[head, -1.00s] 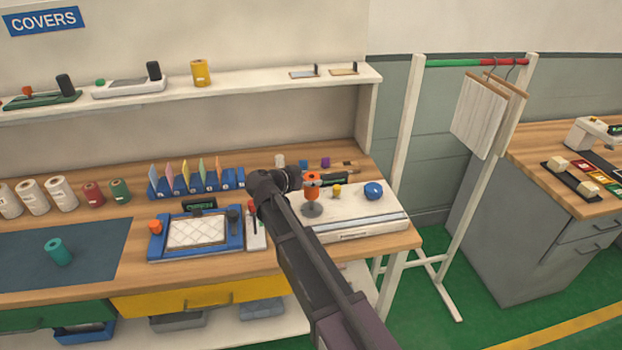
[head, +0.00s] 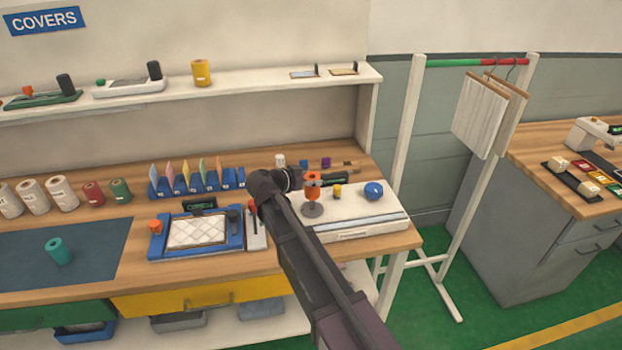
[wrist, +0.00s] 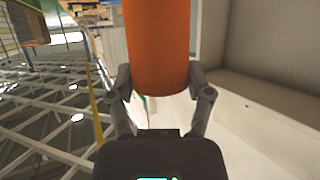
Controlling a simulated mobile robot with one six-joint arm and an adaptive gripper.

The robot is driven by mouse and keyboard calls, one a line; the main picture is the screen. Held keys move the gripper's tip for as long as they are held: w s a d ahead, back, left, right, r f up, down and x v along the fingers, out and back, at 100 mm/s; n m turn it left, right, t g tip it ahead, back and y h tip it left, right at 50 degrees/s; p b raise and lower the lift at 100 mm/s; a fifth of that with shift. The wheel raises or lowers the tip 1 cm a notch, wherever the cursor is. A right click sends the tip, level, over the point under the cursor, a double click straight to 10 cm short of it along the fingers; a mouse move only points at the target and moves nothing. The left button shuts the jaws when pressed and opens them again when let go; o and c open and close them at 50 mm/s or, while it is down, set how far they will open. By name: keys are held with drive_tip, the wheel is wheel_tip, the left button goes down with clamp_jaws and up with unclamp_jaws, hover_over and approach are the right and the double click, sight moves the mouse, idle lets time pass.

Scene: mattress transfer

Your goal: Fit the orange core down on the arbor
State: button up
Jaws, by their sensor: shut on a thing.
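The orange core (head: 312,192) stands roughly upright over a round grey disc (head: 313,210), which looks like the arbor's base, on the white machine at the right of the bench. Any post of the arbor is hidden, so I cannot tell how far down the core sits. My gripper (head: 311,181) is shut on the core. In the wrist view, the core (wrist: 157,40) is between the two fingers of my gripper (wrist: 160,84).
The white machine (head: 372,228) also bears a blue ball-shaped knob (head: 374,190) and a small yellow piece (head: 337,191). A blue tray (head: 165,247) with a quilted pad lies left of it. A white rack post (head: 409,120) stands right of the bench.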

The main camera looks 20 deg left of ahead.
sight(306, 192)
drive_tip(key=shift+f+b, duration=2.75)
drive_tip(key=shift+f, duration=0.05)
idle(0.4)
drive_tip(key=o, duration=1.1)
drive_tip(key=shift+o, duration=0.2)
drive_tip(key=shift+r, duration=0.15)
wheel_tip(306, 192, up, 11)
drive_tip(key=p, duration=1.1)
drive_tip(key=shift+r, duration=0.1)
